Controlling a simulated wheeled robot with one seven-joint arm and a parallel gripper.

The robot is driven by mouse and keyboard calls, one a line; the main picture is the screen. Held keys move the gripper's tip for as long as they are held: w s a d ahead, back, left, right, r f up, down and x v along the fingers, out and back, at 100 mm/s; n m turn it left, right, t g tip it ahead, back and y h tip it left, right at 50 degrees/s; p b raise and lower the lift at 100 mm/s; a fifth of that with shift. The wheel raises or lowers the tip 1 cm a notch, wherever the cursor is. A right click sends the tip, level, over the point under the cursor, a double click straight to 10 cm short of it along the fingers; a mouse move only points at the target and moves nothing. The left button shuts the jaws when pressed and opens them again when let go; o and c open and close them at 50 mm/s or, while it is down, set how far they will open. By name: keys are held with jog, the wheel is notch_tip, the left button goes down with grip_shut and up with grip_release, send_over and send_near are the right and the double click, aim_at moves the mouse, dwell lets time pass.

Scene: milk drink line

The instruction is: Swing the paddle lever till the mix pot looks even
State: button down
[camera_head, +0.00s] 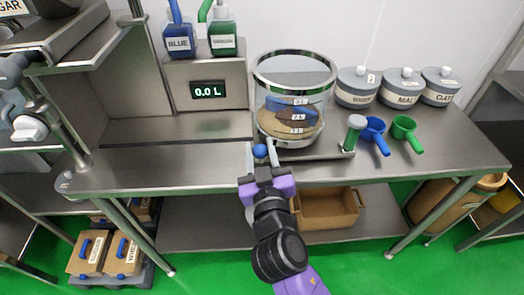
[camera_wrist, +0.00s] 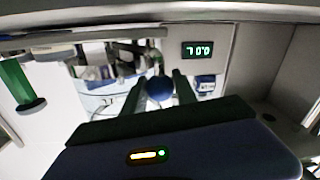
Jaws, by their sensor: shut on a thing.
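The mix pot (camera_head: 291,82) is a clear cylinder with a steel rim at the back middle of the bench. Its contents look uneven, with separate blue, brown and tan patches behind level marks. The blue ball knob (camera_head: 260,151), which I take to be the end of the paddle lever, is at the pot's front left. My gripper (camera_head: 261,154) is shut on this knob, with a finger on each side. In the wrist view the blue knob (camera_wrist: 160,89) sits between the fingers. The lever's rod is mostly hidden.
Lidded canisters (camera_head: 402,88) line the wall. A display (camera_head: 208,90) reads 0.0 L. The bench's left front (camera_head: 170,165) is clear.

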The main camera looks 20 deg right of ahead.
aim_at(261, 158)
jog(key=shift+a, duration=0.1)
jog(key=c, duration=1)
grip_release()
jog(key=s, duration=0.3)
jog(key=s+a+b, duration=0.1)
jog(key=s, duration=0.2)
jog(key=shift+s+a+f, duration=0.1)
jog(key=shift+s, duration=0.1)
jog(key=shift+s+a+b, duration=0.1)
jog(key=shift+s+b, duration=0.25)
jog(key=shift+s, duration=0.25)
